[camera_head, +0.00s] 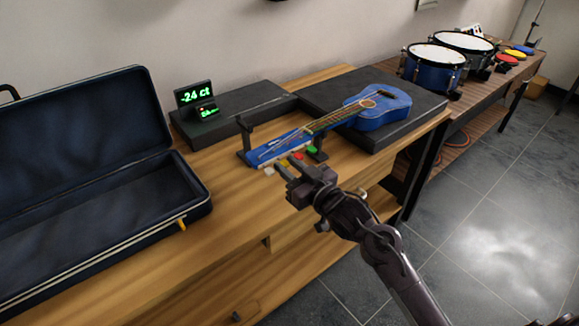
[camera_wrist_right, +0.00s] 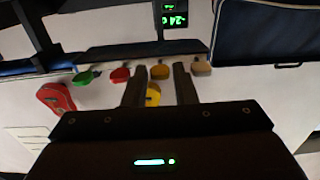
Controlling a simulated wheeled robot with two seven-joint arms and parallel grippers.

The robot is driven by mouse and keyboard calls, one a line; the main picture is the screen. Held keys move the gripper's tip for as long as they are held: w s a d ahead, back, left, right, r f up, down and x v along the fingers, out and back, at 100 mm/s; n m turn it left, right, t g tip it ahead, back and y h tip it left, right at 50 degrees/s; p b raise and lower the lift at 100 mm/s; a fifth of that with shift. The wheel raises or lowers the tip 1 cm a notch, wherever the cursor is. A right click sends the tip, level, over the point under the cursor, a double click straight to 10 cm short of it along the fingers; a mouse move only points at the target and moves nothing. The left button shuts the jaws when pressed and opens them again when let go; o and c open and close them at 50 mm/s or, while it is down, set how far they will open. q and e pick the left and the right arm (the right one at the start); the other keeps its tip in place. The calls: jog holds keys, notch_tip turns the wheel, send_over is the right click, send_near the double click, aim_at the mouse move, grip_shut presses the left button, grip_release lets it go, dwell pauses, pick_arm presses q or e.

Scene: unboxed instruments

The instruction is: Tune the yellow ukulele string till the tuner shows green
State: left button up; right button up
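The blue ukulele (camera_head: 383,108) lies with its body on a dark block and its headstock (camera_head: 265,151) toward the left, in a stand. Its coloured pegs line the near edge: green (camera_head: 312,149), red (camera_head: 298,156), a yellow peg partly hidden by my gripper, and a pale one (camera_head: 268,170). The tuner (camera_head: 194,95) reads -24 ct in green digits. My right gripper (camera_head: 290,174) is at the pegs. In the wrist view its fingers (camera_wrist_right: 160,68) are apart, with the yellow-orange peg (camera_wrist_right: 159,73) between their tips and gaps visible on both sides. My left gripper is out of view.
An open dark instrument case (camera_head: 188,180) stands at the left of the wooden table (camera_head: 232,208). Drums (camera_head: 435,67) stand on a bench at the back right. The wrist view also shows a bright yellow thing (camera_wrist_right: 153,96) behind the fingers, which I cannot identify.

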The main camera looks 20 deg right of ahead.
grip_shut()
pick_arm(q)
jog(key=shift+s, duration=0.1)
pick_arm(e)
jog(key=shift+n, duration=0.4)
jog(key=n, duration=0.3)
jog(key=shift+a+n+p, duration=0.1)
jog(key=shift+n+p, duration=0.2)
jog(key=shift+n, duration=0.7)
jog(key=n, duration=0.5)
pick_arm(q)
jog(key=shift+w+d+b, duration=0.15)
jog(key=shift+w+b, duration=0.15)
jog(key=shift+b, duration=0.2)
pick_arm(e)
jog(key=n, duration=0.5)
jog(key=shift+f, duration=0.1)
